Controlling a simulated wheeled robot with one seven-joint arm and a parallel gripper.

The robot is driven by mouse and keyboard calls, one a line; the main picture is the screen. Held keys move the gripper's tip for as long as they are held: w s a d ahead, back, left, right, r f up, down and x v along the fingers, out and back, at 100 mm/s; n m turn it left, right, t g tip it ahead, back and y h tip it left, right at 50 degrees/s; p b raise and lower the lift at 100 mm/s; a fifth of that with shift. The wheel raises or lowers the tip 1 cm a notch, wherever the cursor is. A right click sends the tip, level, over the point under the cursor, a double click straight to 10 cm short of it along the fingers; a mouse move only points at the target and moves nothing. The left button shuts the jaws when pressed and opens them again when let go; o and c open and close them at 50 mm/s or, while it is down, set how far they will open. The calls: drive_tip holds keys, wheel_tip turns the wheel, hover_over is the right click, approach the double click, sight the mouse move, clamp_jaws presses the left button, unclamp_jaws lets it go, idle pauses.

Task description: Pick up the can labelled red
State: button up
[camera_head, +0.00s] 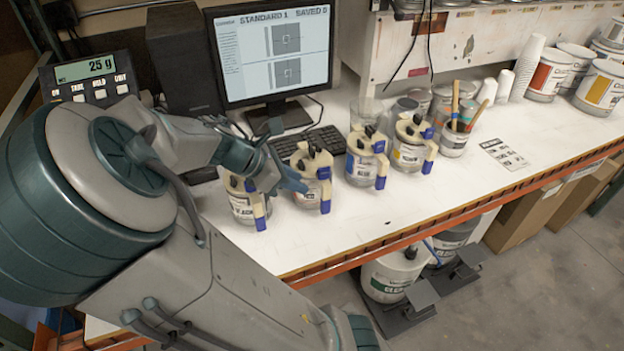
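Several clear cans with dark-knobbed lids and blue-and-cream handles stand in a row on the white bench. The second can from the left (323,173) has a small red mark on its partly hidden label; I take it to be the red can. The leftmost can (243,206) has a label that seems to read black. The third can (360,168) reads blue, and the fourth can (407,153) has a yellow mark. My gripper (287,180) is at the left side of the second can, overlapping it in view. Contact and finger opening are unclear.
A monitor (274,55) and keyboard (310,141) stand behind the cans. A cup of brushes (453,140) is to the right, with paper cups (528,65) and larger tins (600,88) beyond. The bench's orange front edge (440,213) is close to the cans.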

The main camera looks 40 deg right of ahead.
sight(321, 193)
drive_tip(key=shift+w+b+x, duration=0.2)
drive_tip(key=shift+b+x, duration=0.25)
drive_tip(key=shift+x, duration=4.35)
drive_tip(key=shift+a+f, duration=0.1)
clamp_jaws()
